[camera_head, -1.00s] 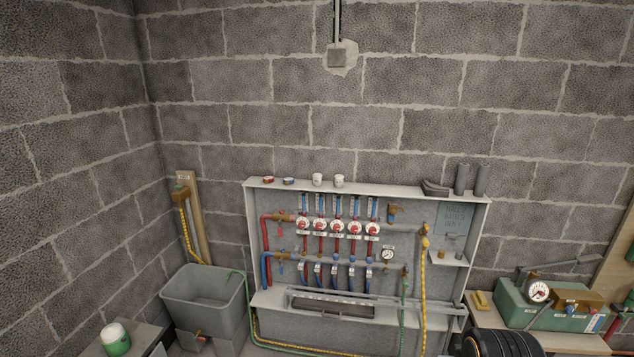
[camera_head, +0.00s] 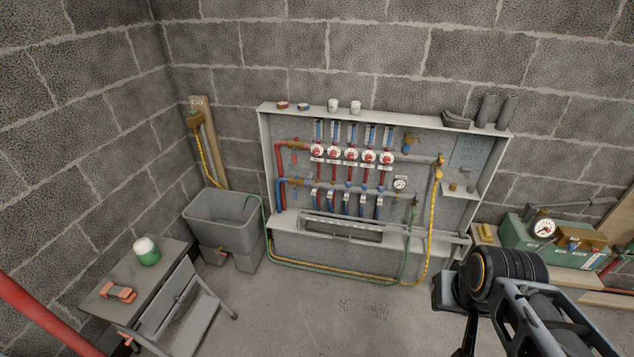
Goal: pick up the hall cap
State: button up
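Several red-and-white round caps (camera_head: 351,154) sit in a row on the upper manifold bar inside the open wall cabinet (camera_head: 264,150). Each has a small label below it, too small to read, so I cannot tell which is the hall cap. Two white cup-shaped pieces (camera_head: 333,106) stand on the cabinet top, with a red-ringed piece (camera_head: 282,105) and a blue-ringed piece (camera_head: 303,107) to their left. My arm (camera_head: 505,275) shows at the lower right, in front of the cabinet's right side and apart from the caps. My gripper's fingers are not visible.
A grey tub (camera_head: 222,225) stands left of the cabinet, and a step stool or bench (camera_head: 125,290) with a green-and-white jar (camera_head: 146,252) is at lower left. Yellow (camera_head: 432,215) and green hoses hang on the cabinet's right. The middle floor is clear.

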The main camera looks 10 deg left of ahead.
aim_at(333, 102)
jog(key=u, duration=0.25)
jog(key=i, duration=1.45)
jog(key=u, duration=1.25)
jog(key=i, duration=0.6)
jog(key=u, duration=0.45)
